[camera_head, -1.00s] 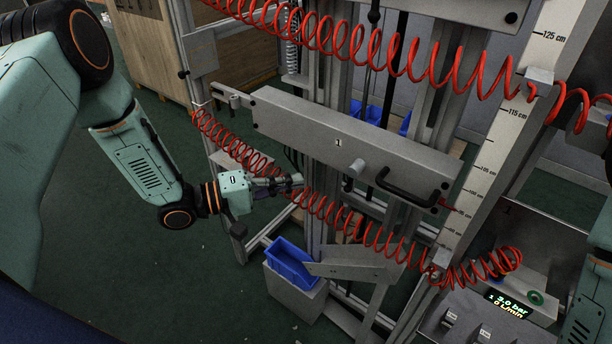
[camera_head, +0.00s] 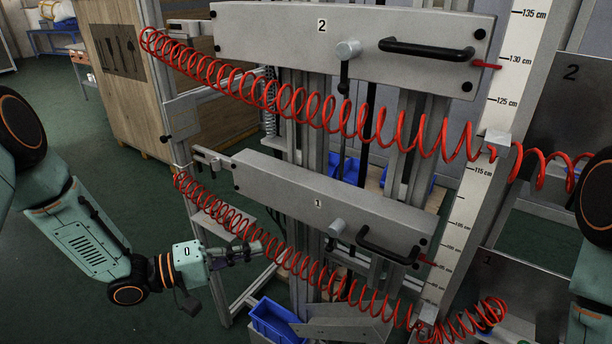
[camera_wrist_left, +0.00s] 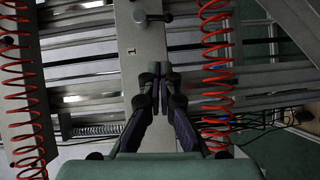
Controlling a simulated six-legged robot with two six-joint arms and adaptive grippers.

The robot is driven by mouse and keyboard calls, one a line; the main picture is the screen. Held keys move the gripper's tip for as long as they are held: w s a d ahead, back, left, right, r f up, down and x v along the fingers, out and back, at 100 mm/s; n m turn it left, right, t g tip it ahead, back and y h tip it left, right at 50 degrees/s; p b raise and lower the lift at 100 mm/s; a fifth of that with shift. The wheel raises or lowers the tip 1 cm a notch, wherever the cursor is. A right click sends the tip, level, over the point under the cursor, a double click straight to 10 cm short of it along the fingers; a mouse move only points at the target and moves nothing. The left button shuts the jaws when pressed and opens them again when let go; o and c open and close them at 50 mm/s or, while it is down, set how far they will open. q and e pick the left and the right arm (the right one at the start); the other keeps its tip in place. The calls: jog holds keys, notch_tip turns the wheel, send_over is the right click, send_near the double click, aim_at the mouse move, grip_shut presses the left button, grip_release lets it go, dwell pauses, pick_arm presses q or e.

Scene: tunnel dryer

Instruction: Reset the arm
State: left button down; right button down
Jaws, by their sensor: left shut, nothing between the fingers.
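My left arm (camera_head: 90,240) comes in from the left, pale green with black and orange joints. Its left gripper (camera_head: 258,248) is shut and empty, below and left of the lower grey plate marked 1 (camera_head: 290,198). The fingertips overlap the lower red coiled hose (camera_head: 215,205) in the head view; I cannot tell whether they touch it. In the left wrist view the two dark fingers (camera_wrist_left: 156,76) are together in front of a grey plate marked 1 (camera_wrist_left: 137,30), with red coils on both sides. Part of my right arm shows at the right edge; its gripper is out of view.
The upper plate marked 2 (camera_head: 285,40) has a black handle (camera_head: 425,48); another handle (camera_head: 388,246) is on plate 1. The upper red hose (camera_head: 330,115) spans the frame. A scale (camera_head: 465,215) stands right, a wooden crate (camera_head: 130,90) behind. Green floor (camera_head: 90,130) is open left.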

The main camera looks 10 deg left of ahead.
pick_arm(q)
jog(key=s+f+m+g+y+b, duration=0.1)
jog(key=s+f+m+g+y, duration=0.2)
jog(key=f+y, duration=0.85)
jog(key=s+f+m+g+y+b, duration=0.1)
jog(key=s+f, duration=0.4)
jog(key=s, duration=0.8)
jog(key=s+f+m+g+y+b, duration=0.1)
jog(key=s+f+g, duration=0.5)
jog(key=s, duration=0.8)
jog(key=shift+f+m+b, duration=0.3)
jog(key=shift+m+b, duration=0.2)
jog(key=shift+b, duration=0.5)
